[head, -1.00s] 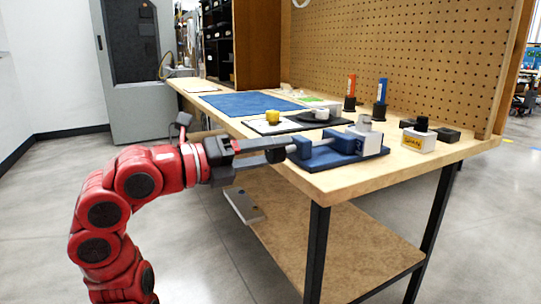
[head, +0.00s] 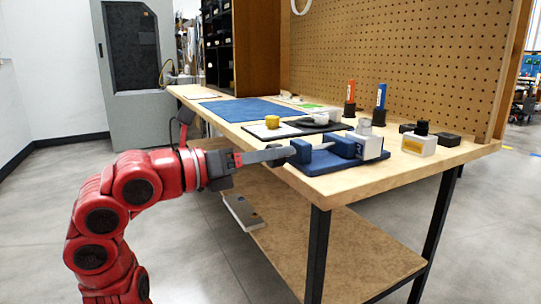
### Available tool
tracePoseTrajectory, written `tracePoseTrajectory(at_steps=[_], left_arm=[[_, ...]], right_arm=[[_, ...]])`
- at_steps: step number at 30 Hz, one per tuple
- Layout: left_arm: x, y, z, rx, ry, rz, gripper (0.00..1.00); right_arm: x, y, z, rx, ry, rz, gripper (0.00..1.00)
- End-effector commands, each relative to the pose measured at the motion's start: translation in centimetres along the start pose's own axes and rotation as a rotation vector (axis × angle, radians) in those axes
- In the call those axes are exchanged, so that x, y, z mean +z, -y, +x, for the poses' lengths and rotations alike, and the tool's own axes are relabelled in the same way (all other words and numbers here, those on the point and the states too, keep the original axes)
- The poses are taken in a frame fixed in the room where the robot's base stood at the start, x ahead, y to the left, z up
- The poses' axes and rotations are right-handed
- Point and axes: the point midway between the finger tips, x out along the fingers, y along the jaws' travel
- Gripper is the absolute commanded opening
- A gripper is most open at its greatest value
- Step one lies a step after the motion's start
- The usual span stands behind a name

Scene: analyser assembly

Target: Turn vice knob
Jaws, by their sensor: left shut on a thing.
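The blue vice (head: 345,151) sits on the near corner of the wooden workbench, with a grey screw between its blocks. Its knob is mostly hidden behind my gripper's fingers at the vice's left end. My left gripper (head: 277,156) reaches in from the left with its fingers level, and is shut on the vice knob. My right gripper is not in the head view.
A white and yellow box (head: 418,144) with a black top stands right of the vice. Orange (head: 350,95) and blue (head: 381,96) bottles stand behind it. A yellow part (head: 271,122) and a blue mat (head: 248,106) lie farther left on the workbench (head: 400,168).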

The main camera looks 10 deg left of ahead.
Motion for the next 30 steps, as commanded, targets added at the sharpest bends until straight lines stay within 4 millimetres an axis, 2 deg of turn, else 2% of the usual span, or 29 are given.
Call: tracePoseTrajectory(at_steps=[9, 10, 14, 26, 30], left_arm=[[-0.11, -0.07, 0.04, 0.001, -0.003, -0.001, 0.00], [-0.10, -0.07, 0.03, 0.001, -0.003, -0.001, 0.55], [-0.06, -0.05, 0.03, 0.001, -0.002, -0.001, 0.79], [0.02, -0.02, -0.01, 0.001, 0.000, -0.001, 0.80], [0.23, 0.00, -0.70, 0.002, 0.001, -0.001, 0.80]], right_arm=[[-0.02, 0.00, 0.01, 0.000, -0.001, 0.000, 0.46], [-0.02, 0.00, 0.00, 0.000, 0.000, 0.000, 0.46], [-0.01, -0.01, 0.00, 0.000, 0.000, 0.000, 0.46], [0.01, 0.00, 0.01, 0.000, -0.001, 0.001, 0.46], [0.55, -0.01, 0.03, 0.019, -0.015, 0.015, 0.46]])
